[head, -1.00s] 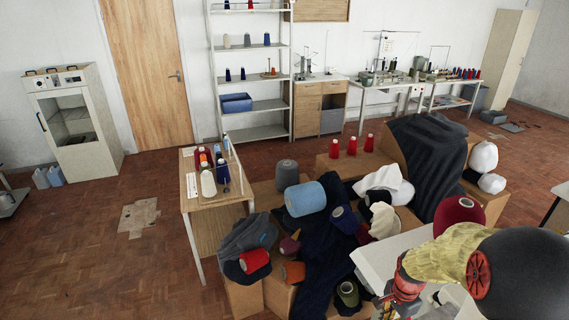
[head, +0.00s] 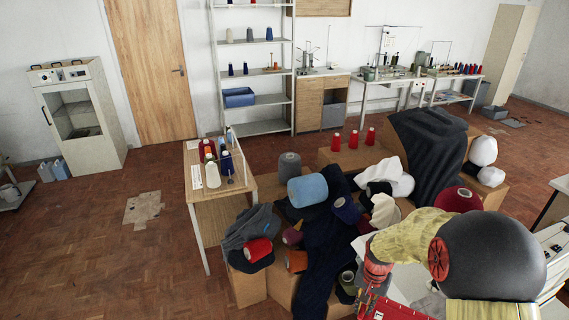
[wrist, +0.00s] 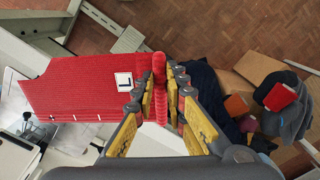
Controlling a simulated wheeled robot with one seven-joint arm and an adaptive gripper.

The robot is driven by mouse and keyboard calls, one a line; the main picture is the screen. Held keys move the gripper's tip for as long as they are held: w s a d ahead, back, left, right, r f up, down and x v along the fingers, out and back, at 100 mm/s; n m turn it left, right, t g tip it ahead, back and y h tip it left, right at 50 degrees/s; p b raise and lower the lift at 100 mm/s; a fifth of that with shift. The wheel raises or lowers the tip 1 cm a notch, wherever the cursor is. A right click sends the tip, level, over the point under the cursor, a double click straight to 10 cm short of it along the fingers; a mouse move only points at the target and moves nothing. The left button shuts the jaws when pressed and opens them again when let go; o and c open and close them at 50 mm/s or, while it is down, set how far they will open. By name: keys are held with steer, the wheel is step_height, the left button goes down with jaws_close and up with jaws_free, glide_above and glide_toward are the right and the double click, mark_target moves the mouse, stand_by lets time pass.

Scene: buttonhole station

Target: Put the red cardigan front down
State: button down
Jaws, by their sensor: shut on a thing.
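The red cardigan front (wrist: 90,88) is a flat knitted panel with a white "L" label. In the wrist view it spreads to the left of my gripper (wrist: 166,88), and a red ribbed edge stands between the fingers. My gripper is shut on this edge. In the head view, part of the red cardigan front (head: 398,310) shows at the bottom edge, below my arm.
Wooden boxes hold a heap of yarn cones and dark knitwear (head: 322,225), left of my arm. A small wooden table (head: 222,195) with cones stands farther left. A grey cloth (head: 430,150) drapes behind. Open parquet floor (head: 90,240) lies at far left.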

steer(key=w+a+n, duration=0.3)
steer(key=a+n, duration=0.3)
step_height(320, 180, down, 10)
steer(key=b, duration=0.9)
steer(key=shift+r, duration=0.15)
steer(key=shift+d, duration=0.15)
